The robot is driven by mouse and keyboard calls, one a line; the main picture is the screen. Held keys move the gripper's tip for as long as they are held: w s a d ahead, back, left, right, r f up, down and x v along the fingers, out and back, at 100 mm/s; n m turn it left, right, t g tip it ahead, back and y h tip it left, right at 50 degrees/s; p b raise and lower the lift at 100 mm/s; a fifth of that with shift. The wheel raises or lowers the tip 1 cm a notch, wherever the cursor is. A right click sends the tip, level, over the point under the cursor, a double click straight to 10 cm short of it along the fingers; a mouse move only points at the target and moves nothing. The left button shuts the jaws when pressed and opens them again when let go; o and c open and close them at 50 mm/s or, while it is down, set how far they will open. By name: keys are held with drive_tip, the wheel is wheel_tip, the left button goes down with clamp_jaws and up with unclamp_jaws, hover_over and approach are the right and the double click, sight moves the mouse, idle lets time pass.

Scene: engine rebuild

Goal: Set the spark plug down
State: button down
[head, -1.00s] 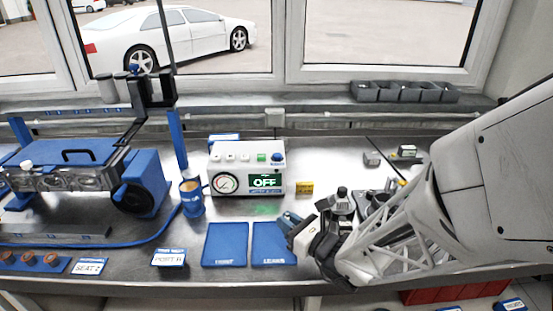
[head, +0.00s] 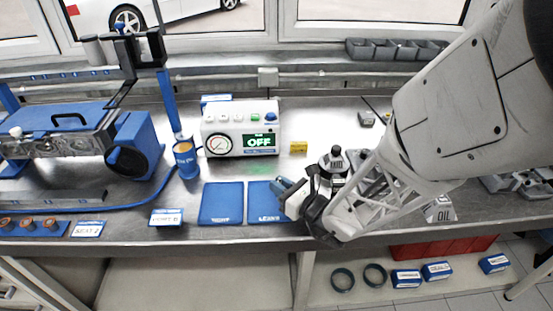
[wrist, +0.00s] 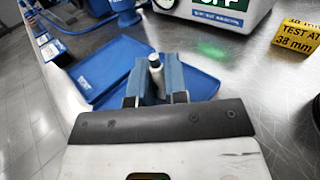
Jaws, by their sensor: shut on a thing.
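My gripper (head: 280,186) is shut on the spark plug, over the bench by the right-hand blue mat. The spark plug (wrist: 155,66) shows in the wrist view as a pale tip and small body between the blue fingers of my gripper (wrist: 155,82). Its lower part is hidden there, and I cannot make it out in the head view. The left blue mat (head: 221,203) and the right blue mat (head: 265,208), which my gripper partly covers, lie flat side by side. The right one's label appears to read "LEAKS".
The tester box (head: 240,127) with a gauge and "OFF" display stands behind the mats. A blue cup (head: 187,158) stands left of it. A yellow marker block (head: 299,148) sits right of the box. A dark metal fitting (head: 335,162) is close behind my gripper.

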drive_tip(key=c, duration=1.1)
unclamp_jaws()
drive_tip(key=shift+v, duration=5.95)
drive_tip(key=shift+s+a+r, duration=0.1)
drive_tip(key=shift+r, duration=0.05)
